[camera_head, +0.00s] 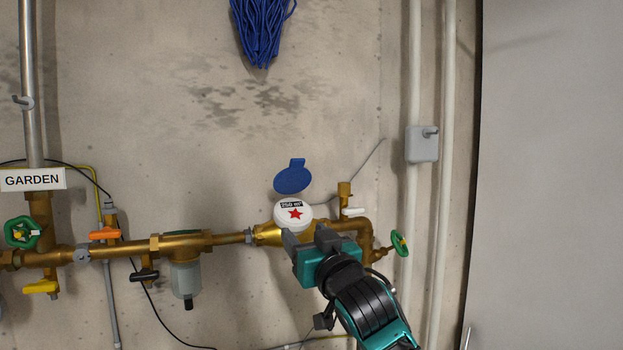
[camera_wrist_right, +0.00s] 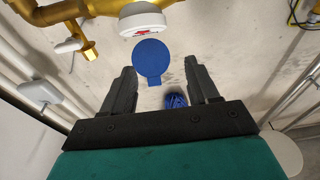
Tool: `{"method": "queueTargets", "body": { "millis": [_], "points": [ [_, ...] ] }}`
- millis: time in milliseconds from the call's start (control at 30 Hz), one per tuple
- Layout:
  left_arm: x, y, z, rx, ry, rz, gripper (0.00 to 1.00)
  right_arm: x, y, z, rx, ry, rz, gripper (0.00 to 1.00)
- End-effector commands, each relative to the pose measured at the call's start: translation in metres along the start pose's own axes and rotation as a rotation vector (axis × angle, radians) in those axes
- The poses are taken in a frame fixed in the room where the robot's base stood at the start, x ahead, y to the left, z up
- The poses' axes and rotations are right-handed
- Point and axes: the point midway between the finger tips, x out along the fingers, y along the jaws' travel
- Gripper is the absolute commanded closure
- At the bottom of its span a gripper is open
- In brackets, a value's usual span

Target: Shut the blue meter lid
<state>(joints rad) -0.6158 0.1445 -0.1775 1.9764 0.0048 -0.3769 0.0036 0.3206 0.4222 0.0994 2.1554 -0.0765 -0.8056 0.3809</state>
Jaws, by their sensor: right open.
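The blue meter lid (camera_head: 293,178) stands raised above the white round meter (camera_head: 290,216) on the brass pipe. The meter's face shows a dark label and a red star. My right gripper (camera_head: 305,240) is just below the meter in the head view, its jaws open. In the right wrist view the blue lid (camera_wrist_right: 152,60) shows between and beyond the open fingers (camera_wrist_right: 160,85), with the white meter (camera_wrist_right: 143,20) beside it. Nothing is between the fingers. My left gripper is in neither view.
Brass pipes (camera_head: 125,247) run along the wall, with a filter bowl (camera_head: 186,280), a green handwheel (camera_head: 399,243) and a white lever (camera_head: 354,211) near the meter. A grey box (camera_head: 422,144) sits to the right. A blue bundle (camera_head: 262,28) hangs above. The wall between bundle and lid is clear.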

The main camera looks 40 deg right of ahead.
Motion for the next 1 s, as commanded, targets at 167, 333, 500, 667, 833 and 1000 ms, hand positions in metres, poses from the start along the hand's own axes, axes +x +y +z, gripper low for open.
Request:
{"method": "queueTargets", "body": {
  "millis": [167,333,500,667,833,1000],
  "points": [
    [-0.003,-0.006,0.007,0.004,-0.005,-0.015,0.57,0.027,0.010,-0.064,0.025,0.183,0.008,0.40],
    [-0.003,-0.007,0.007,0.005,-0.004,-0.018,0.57,0.036,0.012,-0.078,0.032,0.221,0.006,0.40],
    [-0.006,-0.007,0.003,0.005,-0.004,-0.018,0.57,0.057,0.013,-0.084,0.031,0.220,0.007,0.40],
    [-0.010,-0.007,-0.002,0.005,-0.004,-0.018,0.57,0.085,0.013,-0.090,0.031,0.218,0.008,0.40],
    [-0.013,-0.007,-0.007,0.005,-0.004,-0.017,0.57,0.114,0.013,-0.096,0.031,0.218,0.007,0.40],
    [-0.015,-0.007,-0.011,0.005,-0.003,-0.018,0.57,0.137,0.013,-0.100,0.032,0.217,0.007,0.40]
  ]
}}
